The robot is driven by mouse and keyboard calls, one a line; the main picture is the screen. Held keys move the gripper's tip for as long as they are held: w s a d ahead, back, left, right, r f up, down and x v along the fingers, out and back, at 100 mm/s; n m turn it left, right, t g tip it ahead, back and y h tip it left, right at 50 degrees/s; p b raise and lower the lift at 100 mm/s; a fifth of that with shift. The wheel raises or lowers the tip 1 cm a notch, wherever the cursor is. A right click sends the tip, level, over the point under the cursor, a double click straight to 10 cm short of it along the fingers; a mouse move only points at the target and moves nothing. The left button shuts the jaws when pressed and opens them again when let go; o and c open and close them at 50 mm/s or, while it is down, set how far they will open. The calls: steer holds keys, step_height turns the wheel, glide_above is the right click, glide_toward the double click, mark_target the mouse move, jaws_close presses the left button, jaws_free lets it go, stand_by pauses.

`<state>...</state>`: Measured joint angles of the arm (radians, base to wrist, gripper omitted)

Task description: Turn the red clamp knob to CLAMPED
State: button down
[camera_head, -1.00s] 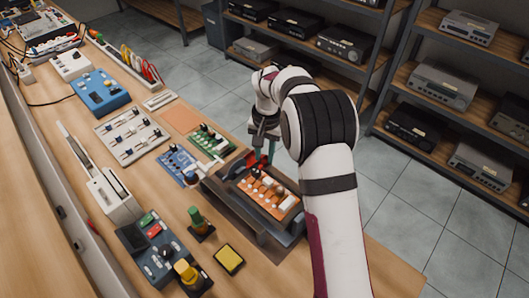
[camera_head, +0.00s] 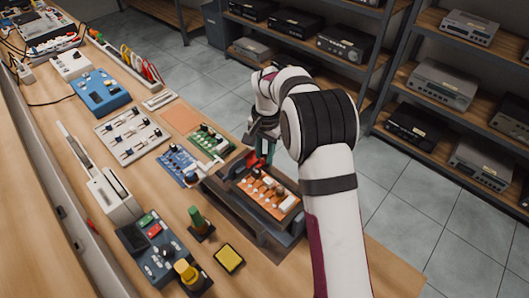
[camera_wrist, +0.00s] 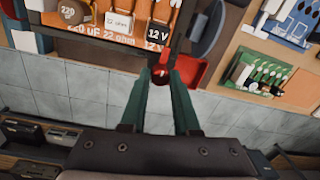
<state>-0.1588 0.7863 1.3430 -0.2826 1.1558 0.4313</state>
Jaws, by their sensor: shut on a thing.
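The red clamp knob (camera_head: 253,160) is at the far end of the dark clamp fixture (camera_head: 236,212) that holds an orange circuit board (camera_head: 262,197). In the wrist view the knob (camera_wrist: 160,76) shows as a dark red round part with a small pale mark, between the tips of my two green fingers. A brighter red piece (camera_wrist: 198,72) sticks out to its right. My gripper (camera_head: 267,157) is shut on the knob; in the wrist view my gripper (camera_wrist: 163,73) hides its sides. I cannot read any CLAMPED marking.
Green (camera_head: 211,142) and blue (camera_head: 178,165) boards lie left of the fixture. A green-handled knob (camera_head: 198,222), a yellow pad (camera_head: 229,260) and a control box (camera_head: 150,255) stand nearer. Shelves with audio units (camera_head: 345,42) stand behind; tiled floor lies beyond the bench edge.

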steer(key=c, duration=0.6)
jaws_free()
steer(key=shift+c, duration=0.2)
step_height(320, 180, up, 16)
steer(key=shift+s+d, duration=0.2)
steer(key=shift+d, duration=0.05)
steer(key=shift+f, duration=0.1)
steer(key=s+d+r+n, duration=0.1)
steer(key=s+d, duration=0.1)
steer(key=s, duration=0.8)
steer(key=s+d+r, duration=0.2)
steer(key=s, duration=0.7)
steer(key=s+f, duration=0.3)
steer(key=s, duration=0.5)
steer(key=s+f+y, duration=0.1)
steer(key=s+f, duration=0.3)
steer(key=s, duration=0.4)
steer(key=shift+s+d+f, duration=0.15)
steer(key=shift+s+d, duration=0.05)
steer(key=shift+d, duration=0.05)
